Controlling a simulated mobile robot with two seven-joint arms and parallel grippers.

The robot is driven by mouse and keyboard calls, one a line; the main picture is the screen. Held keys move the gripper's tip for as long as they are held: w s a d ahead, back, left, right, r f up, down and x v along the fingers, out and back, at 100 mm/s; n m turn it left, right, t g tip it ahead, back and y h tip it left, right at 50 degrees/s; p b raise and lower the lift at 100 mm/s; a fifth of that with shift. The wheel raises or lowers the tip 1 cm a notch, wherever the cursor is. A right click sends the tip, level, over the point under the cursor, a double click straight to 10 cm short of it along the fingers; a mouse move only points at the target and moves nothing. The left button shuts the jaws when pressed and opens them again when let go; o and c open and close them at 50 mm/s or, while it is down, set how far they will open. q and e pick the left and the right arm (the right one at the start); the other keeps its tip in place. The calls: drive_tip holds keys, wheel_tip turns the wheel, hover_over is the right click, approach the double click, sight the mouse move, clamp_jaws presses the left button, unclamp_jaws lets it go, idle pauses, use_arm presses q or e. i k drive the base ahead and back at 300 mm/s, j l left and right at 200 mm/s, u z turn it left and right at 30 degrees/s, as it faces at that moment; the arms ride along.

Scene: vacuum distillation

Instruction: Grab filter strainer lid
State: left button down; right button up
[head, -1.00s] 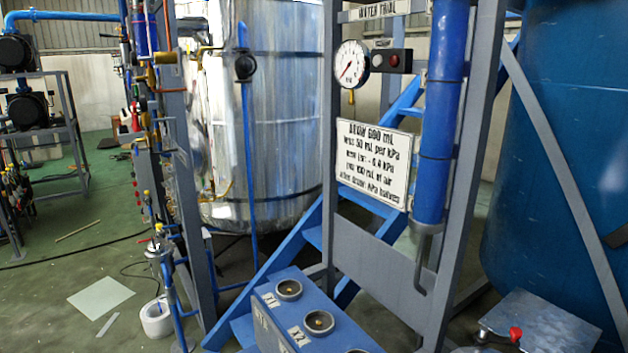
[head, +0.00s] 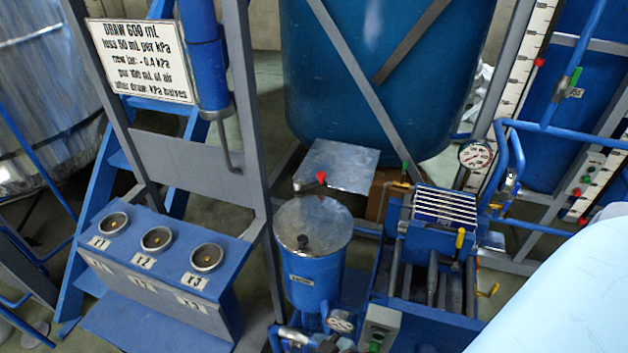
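A blue cylindrical vessel (head: 316,277) stands upright at the lower middle of the head view, with a small label too small to read on its side. The lid looks like the strainer lid. Neither of my grippers shows in the view, so nothing is seen touching the lid.
Left of the vessel is a blue box (head: 222,288) with three round ports. Behind it are a metal plate (head: 345,158) and a red-knobbed valve (head: 320,176). Right of it stands a blue machine (head: 440,245) with pipes and a gauge (head: 475,154). A frame post (head: 250,130) rises close by.

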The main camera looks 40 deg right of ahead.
sight(311, 226)
drive_tip(key=z, duration=1.15)
drive_tip(key=k, duration=0.1)
drive_tip(key=k+j+u, duration=0.15)
drive_tip(key=k+u, duration=0.3)
drive_tip(key=l+u, duration=0.1)
drive_tip(key=u, duration=0.25)
drive_tip(key=l+u, duration=0.15)
drive_tip(key=u, duration=0.2)
drive_tip(key=l+u, duration=0.1)
drive_tip(key=u, duration=0.3)
drive_tip(key=l, duration=0.6)
